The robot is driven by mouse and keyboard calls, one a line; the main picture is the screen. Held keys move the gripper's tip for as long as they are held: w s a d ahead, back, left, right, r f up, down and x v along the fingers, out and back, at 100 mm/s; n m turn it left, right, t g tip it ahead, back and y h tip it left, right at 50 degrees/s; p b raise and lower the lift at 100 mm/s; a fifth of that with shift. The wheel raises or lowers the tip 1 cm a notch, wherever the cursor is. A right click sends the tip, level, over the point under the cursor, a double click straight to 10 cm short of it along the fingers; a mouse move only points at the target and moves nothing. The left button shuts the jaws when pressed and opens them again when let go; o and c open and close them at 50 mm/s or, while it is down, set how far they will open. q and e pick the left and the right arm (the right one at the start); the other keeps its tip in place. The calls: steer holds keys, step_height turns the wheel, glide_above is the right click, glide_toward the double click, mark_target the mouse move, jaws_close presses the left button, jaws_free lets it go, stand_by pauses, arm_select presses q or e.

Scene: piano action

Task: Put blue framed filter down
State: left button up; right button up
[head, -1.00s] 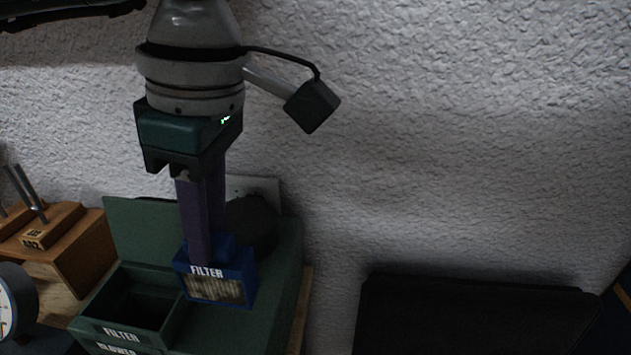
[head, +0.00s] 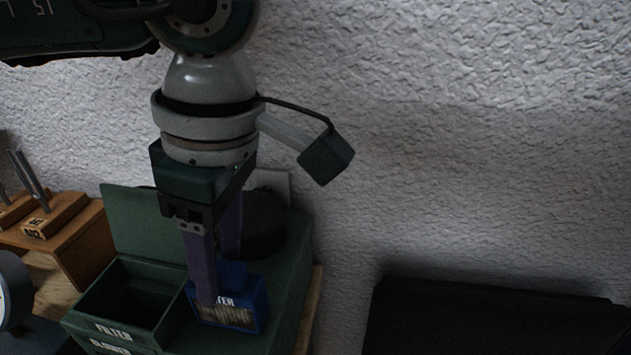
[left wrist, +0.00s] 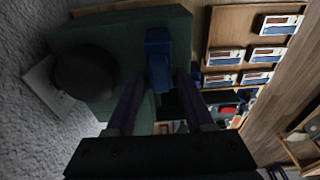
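The blue framed filter (head: 230,305) stands on the flat top of the green box (head: 283,318), to the right of the box's open compartment labelled FILTER. It also shows in the left wrist view (left wrist: 158,58) as a blue block between the fingertips. My left gripper (head: 217,282) points down over the filter. Its two purple fingers are spread apart on either side of the filter, and one covers part of the filter's label. In the left wrist view a gap shows between the fingers (left wrist: 160,85) and the filter. My right gripper is not in view.
A dark round knob (head: 262,225) stands on the box behind the gripper. The open compartment (head: 125,300) looks empty and dark. Wooden blocks (head: 65,240) stand at the left, a black case (head: 490,320) at the lower right. Wooden trays with blue-and-white pieces (left wrist: 260,54) show in the wrist view.

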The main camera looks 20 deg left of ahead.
arm_select(q)
steer(key=shift+r+p, duration=0.3)
steer(key=shift+p, duration=0.05)
steer(key=shift+d+r+b, duration=0.1)
steer(key=shift+r+b, duration=0.2)
steer(key=shift+r, duration=0.05)
steer(key=r, duration=0.4)
steer(key=d+r+b, duration=0.1)
steer(key=r, duration=0.1)
steer(key=shift+w+r, duration=0.1)
steer(key=shift+r, duration=0.15)
steer(key=shift+a, duration=0.1)
